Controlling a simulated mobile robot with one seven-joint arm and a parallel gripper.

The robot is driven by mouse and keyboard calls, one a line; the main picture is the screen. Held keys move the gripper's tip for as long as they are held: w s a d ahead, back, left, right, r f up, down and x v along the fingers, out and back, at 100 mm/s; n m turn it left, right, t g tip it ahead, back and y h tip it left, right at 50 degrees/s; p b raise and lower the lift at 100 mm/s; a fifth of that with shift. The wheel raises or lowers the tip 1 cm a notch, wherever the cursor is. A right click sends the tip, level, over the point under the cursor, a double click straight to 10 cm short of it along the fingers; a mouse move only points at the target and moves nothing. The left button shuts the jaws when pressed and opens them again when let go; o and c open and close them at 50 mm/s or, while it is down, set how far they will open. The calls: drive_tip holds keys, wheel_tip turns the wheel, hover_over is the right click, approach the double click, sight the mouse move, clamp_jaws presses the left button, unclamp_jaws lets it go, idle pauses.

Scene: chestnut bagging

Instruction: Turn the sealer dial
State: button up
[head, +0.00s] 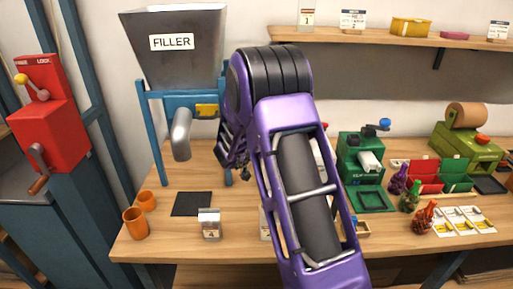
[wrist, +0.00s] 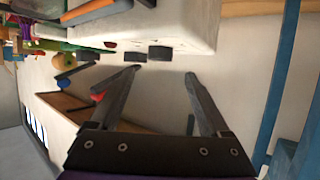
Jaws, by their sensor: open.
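A dark green machine (head: 362,158), which may be the sealer, stands right of my arm in the head view. Its label is too small to read surely. A blue knob (head: 384,125) sits at its upper right; I cannot tell whether this is the dial. My gripper (head: 238,172) hangs left of my purple arm, between the filler and the green machine, and is partly hidden. In the wrist view my gripper (wrist: 161,75) is open, with nothing between its fingers. A pale block with dark stubs (wrist: 160,53) shows just beyond the fingertips.
The filler (head: 178,60) stands on blue legs at the left. Orange cups (head: 136,223), a black pad (head: 192,204) and a small block marked 4 (head: 210,224) are on the table. Chestnut bags (head: 423,217) and an olive machine (head: 465,145) are at the right. A shelf (head: 400,38) runs above.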

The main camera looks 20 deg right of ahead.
drive_tip(key=v, duration=1)
drive_tip(key=shift+s+a+r, duration=0.15)
drive_tip(key=shift+a+r, duration=0.05)
drive_tip(key=shift+a, duration=0.05)
